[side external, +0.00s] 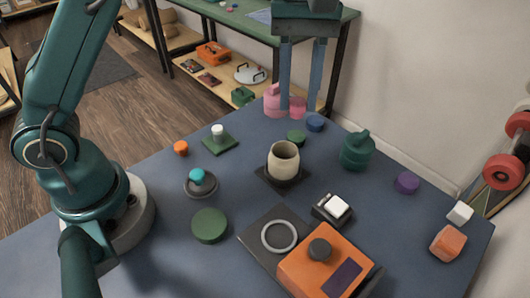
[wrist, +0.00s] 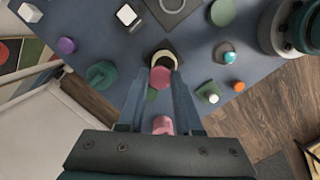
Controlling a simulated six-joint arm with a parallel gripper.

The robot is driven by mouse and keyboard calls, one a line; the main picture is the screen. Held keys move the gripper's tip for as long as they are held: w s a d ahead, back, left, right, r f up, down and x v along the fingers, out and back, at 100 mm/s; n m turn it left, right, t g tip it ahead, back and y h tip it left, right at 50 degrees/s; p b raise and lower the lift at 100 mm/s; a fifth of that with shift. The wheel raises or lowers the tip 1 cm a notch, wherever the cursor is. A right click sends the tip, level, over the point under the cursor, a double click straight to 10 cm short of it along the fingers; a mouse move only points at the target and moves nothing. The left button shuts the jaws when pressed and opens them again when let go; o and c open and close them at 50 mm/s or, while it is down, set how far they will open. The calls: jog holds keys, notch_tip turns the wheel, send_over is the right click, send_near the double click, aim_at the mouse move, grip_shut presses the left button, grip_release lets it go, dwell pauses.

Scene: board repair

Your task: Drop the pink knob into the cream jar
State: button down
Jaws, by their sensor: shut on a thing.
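The pink knob (side external: 298,107) is a short round piece between the tips of my gripper (side external: 299,106). The wrist view shows the knob (wrist: 160,78) gripped between the two fingertips (wrist: 160,82), in front of the cream jar (wrist: 163,57) and covering part of it. My gripper is shut on the knob. In the side view the cream jar (side external: 284,162) stands upright and open-topped on a dark square base. The knob is behind the jar there and apart from it. The jar's inside bottom is hidden.
A pink pot (side external: 273,104) stands close beside the left finger. A green disc (side external: 296,138) and a blue knob (side external: 314,123) lie behind the jar, with a green lidded pot (side external: 356,150) to its right. An orange box (side external: 325,262) sits in front.

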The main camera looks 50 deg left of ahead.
aim_at(296, 116)
jog(key=shift+f, duration=2.3)
jog(key=c, duration=0.5)
grip_release()
jog(key=shift+r, duration=0.1)
jog(key=shift+w+a+r, duration=0.15)
jog(key=shift+r, duration=1.1)
jog(key=shift+w+a+r, duration=0.1)
jog(key=shift+a+r, duration=0.05)
jog(key=shift+r, duration=1.05)
